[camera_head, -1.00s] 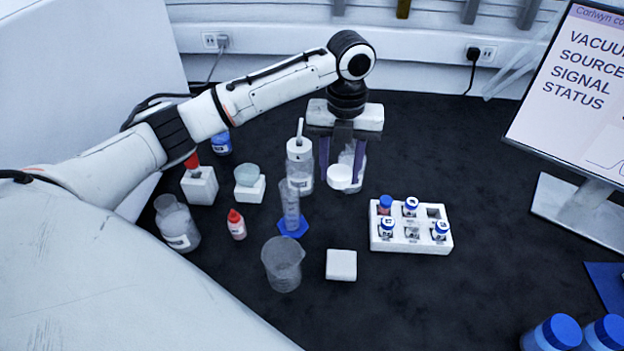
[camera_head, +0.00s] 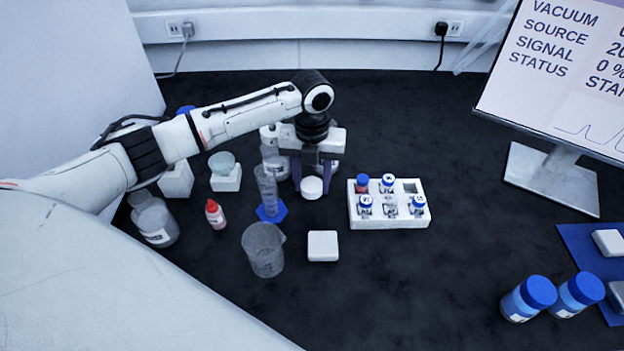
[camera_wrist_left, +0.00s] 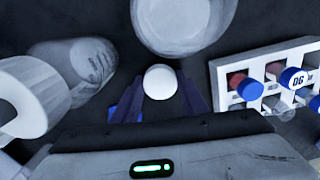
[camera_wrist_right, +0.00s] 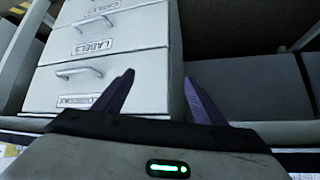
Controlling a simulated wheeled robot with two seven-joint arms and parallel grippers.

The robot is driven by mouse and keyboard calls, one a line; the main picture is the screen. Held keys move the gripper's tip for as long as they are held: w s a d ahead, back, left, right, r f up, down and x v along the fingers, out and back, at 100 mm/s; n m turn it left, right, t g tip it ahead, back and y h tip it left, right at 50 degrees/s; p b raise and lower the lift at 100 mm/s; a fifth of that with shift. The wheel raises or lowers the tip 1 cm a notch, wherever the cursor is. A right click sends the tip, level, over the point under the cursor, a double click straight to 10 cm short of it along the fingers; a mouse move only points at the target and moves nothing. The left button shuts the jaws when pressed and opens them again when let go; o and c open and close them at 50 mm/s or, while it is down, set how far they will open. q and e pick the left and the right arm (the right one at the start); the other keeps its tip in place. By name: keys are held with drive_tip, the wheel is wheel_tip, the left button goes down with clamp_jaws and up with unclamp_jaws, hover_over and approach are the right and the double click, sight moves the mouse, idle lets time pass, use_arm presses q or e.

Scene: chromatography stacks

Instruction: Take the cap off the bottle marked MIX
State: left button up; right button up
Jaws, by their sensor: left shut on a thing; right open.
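My left gripper (camera_head: 312,184) points down and is shut on a small round white cap (camera_wrist_left: 160,82). Its dark fingers lie on either side of the cap, low in front of a clear glass vessel (camera_wrist_left: 185,20). In the head view that vessel is mostly hidden behind the gripper. A tall labelled bottle (camera_head: 274,160) stands just left of the gripper. A clear labelled bottle (camera_head: 157,223) stands at the left. I cannot read MIX on any label. My right gripper (camera_wrist_right: 158,88) is open and empty in front of drawers; it is outside the head view.
A white vial rack (camera_head: 390,217) stands right of the gripper. A graduated cylinder (camera_head: 266,190), a beaker (camera_head: 264,251) and a white block (camera_head: 323,246) stand nearby. A red-capped dropper bottle (camera_head: 215,215) is left. Blue-capped jars (camera_head: 525,298) stand at front right. A monitor (camera_head: 555,80) is at the right.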

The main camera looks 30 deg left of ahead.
sight(312, 184)
use_arm(q)
drive_tip(key=shift+f, duration=0.2)
drive_tip(key=o, duration=1.1)
drive_tip(key=shift+o, duration=0.2)
drive_tip(key=shift+r, duration=0.1)
wheel_tip(312, 184, up, 12)
drive_tip(key=shift+r, duration=0.15)
